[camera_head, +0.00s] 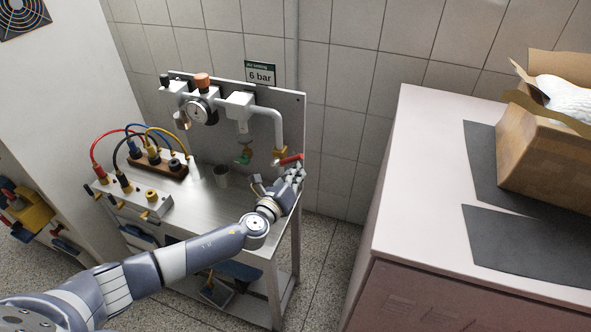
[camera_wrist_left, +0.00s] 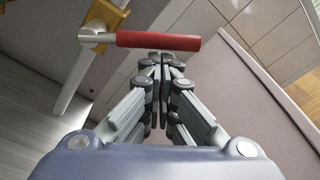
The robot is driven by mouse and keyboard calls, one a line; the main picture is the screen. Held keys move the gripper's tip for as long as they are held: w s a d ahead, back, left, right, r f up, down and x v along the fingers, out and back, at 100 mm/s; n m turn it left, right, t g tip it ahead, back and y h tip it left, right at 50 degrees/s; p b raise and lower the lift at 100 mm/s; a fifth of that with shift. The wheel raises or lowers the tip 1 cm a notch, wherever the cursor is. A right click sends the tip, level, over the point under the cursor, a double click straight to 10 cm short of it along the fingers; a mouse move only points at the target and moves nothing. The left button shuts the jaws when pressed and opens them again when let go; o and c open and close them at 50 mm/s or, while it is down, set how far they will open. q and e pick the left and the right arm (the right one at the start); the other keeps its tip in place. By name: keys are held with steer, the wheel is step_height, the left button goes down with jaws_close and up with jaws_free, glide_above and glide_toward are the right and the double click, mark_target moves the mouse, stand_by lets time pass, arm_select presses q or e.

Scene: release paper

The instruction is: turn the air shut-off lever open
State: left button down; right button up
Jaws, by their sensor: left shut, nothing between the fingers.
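The red shut-off lever (camera_head: 291,159) sits on a brass valve (camera_head: 279,153) at the lower end of the white pipe, at the right side of the grey panel. In the left wrist view the red lever (camera_wrist_left: 158,41) lies crosswise, pointing right from its pivot on the brass body (camera_wrist_left: 106,14). My left gripper (camera_head: 299,172) is at the lever's outer part in the head view. In the left wrist view the left gripper (camera_wrist_left: 161,58) has its fingers together and empty, with the tips just below the lever's handle. I cannot tell whether they touch it. My right gripper is not in view.
A pale cabinet (camera_head: 420,180) with a cardboard box (camera_head: 545,160) stands right.

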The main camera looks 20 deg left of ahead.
arm_select(q)
steer(key=shift+a+r+n+b, duration=0.15)
steer(key=shift+r+n+b, duration=0.4)
steer(key=shift+n, duration=0.25)
stand_by(0.4)
steer(key=shift+w+a+r+n+t+h+b, duration=0.1)
steer(key=shift+a+r+n+t+h+b, duration=0.15)
steer(key=shift+a+r+n+b, duration=0.85)
steer(key=shift+s+a+r+n+t+h+b, duration=0.1)
steer(key=shift+a+r+n+t+h+b, duration=0.25)
steer(key=shift+n, duration=1.55)
steer(key=shift+w+a+r+n+t+b, duration=0.1)
steer(key=shift+a+r+n+b, duration=0.5)
steer(key=shift+n, duration=0.9)
steer(key=shift+r, duration=0.3)
